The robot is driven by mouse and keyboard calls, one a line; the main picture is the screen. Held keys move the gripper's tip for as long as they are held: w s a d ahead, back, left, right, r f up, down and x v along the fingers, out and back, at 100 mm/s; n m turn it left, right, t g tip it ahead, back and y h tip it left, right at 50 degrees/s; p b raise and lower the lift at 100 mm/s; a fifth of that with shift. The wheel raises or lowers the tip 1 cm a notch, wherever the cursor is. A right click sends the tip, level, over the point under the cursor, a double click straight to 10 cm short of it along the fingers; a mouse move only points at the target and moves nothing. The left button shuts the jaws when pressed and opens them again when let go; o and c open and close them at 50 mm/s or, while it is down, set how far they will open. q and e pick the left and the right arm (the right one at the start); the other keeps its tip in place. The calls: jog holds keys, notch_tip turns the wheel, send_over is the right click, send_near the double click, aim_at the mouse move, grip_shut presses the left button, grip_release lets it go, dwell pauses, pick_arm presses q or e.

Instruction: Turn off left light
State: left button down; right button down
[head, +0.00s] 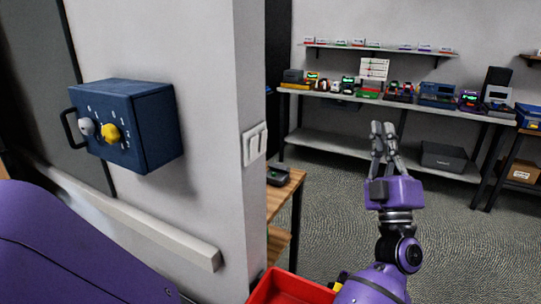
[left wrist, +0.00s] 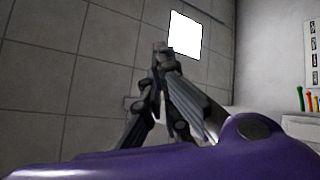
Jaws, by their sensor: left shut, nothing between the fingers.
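A white wall switch plate (head: 254,144) with two rockers side by side is on the narrow face of the pale wall corner, in the middle of the head view. Its left rocker (head: 247,149) is nearer the wall's edge. I cannot tell which way either rocker is tipped. In the left wrist view the fingers (left wrist: 161,50) come together at the tips, against the ceiling.
A blue box (head: 152,125) with a yellow knob (head: 110,133) and a grey knob juts from the wall at left. A pale rail (head: 150,225) runs below it. A wooden table (head: 283,196) and red bin (head: 288,289) stand below the switch. Shelves (head: 345,143) line the back.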

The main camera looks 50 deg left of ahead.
aim_at(255, 144)
pick_arm(q)
jog(key=s+a+r+n+g+y+b, duration=0.1)
jog(key=s+a+n+g+y, duration=0.2)
jog(key=n+g, duration=0.55)
jog(key=s+a+n+g+y, duration=0.2)
jog(key=a+n+g, duration=0.1)
jog(key=n+g, duration=0.55)
jog(key=s+a+f+n+g+h, duration=0.1)
jog(key=s+f+n+g+h, duration=0.1)
jog(key=s+f+g+h, duration=0.3)
notch_tip(255, 144, down, 3)
jog(key=s+g, duration=0.1)
jog(key=g, duration=0.2)
jog(key=shift+s+a+r+n+g+h+b, duration=0.2)
jog(key=shift+s+n+g+h+b, duration=0.1)
jog(key=shift+n+g+b, duration=0.1)
pick_arm(e)
jog(key=shift+w+d+f, duration=0.15)
jog(key=shift+w+f, duration=0.15)
jog(key=shift+f, duration=0.15)
